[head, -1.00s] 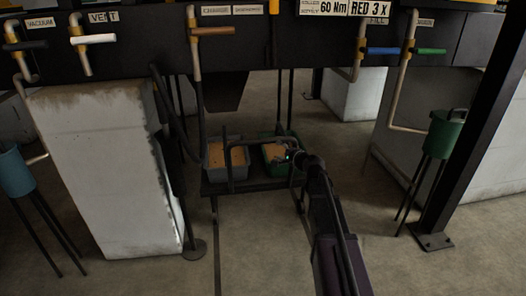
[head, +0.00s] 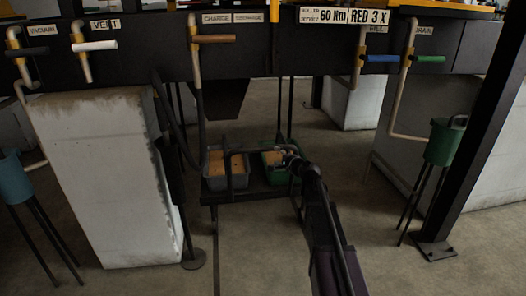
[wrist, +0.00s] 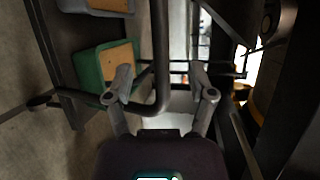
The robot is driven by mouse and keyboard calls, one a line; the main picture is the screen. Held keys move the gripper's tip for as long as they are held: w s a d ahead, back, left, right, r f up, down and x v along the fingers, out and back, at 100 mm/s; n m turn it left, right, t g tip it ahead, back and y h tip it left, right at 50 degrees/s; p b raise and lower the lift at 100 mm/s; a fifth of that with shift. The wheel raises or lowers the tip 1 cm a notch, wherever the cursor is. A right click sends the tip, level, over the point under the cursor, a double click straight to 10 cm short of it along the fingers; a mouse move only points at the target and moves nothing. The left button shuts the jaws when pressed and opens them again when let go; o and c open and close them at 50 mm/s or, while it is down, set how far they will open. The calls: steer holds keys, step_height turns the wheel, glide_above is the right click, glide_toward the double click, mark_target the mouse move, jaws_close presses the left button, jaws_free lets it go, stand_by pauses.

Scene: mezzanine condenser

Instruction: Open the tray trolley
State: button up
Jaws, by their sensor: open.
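The tray trolley (head: 263,191) is a low dark frame under the bench. It carries a grey tray (head: 213,182) at left and a green tray (head: 268,148) at right, both with tan contents. A dark bent handle bar (head: 240,151) rises in front of the trays. My gripper (head: 288,157) is at the right end of this bar. In the wrist view, my gripper (wrist: 163,85) is open, with its fingers spread. The handle bar (wrist: 160,45) runs down between them and bends left. I cannot tell whether they touch it. The green tray (wrist: 105,64) lies left of the fingers.
Valves with coloured handles and labels line the bench front (head: 290,50) above. A white block (head: 105,175) stands left and a dark post (head: 480,130) right. A green can on legs (head: 445,140) and a blue one (head: 12,178) stand at the sides. Floor in front is mostly free.

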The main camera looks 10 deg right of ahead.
mark_target(265, 150)
steer(key=b+x, duration=0.1)
steer(key=x, duration=1)
steer(key=shift+b, duration=0.4)
steer(key=shift+s, duration=0.1)
jaws_close()
